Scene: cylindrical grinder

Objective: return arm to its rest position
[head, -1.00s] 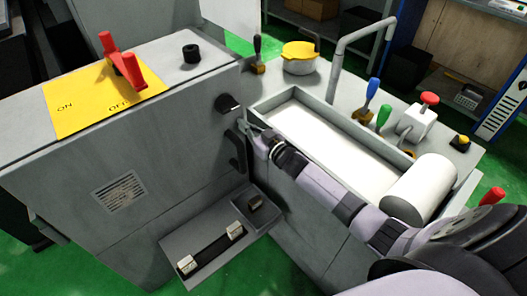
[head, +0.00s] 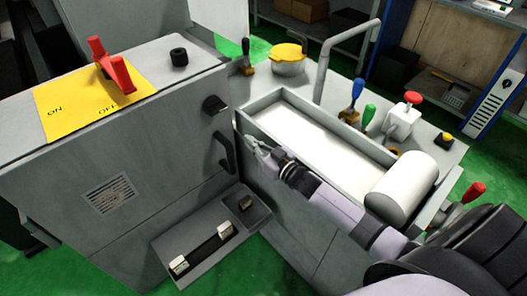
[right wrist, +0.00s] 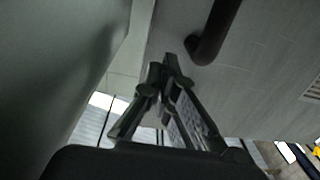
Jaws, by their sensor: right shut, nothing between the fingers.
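My right arm (head: 330,203) comes in from the lower right and reaches along the front of the grinder (head: 120,160). My right gripper (head: 252,142) is at its end, shut and empty, a little right of the dark door handle (head: 225,153). In the right wrist view the gripper's fingertips (right wrist: 168,62) meet, and the lower end of the handle (right wrist: 212,38) is just beyond them; the tips appear apart from it. My left gripper is not in view.
Right of the gripper is a white-bottomed trough (head: 305,139) with a white cylinder (head: 402,186). A ledge (head: 215,232) juts out below. A red switch lever (head: 109,66) stands on the yellow plate (head: 58,116). A red-handled lever (head: 473,192) is near my arm. Green floor is clear in front.

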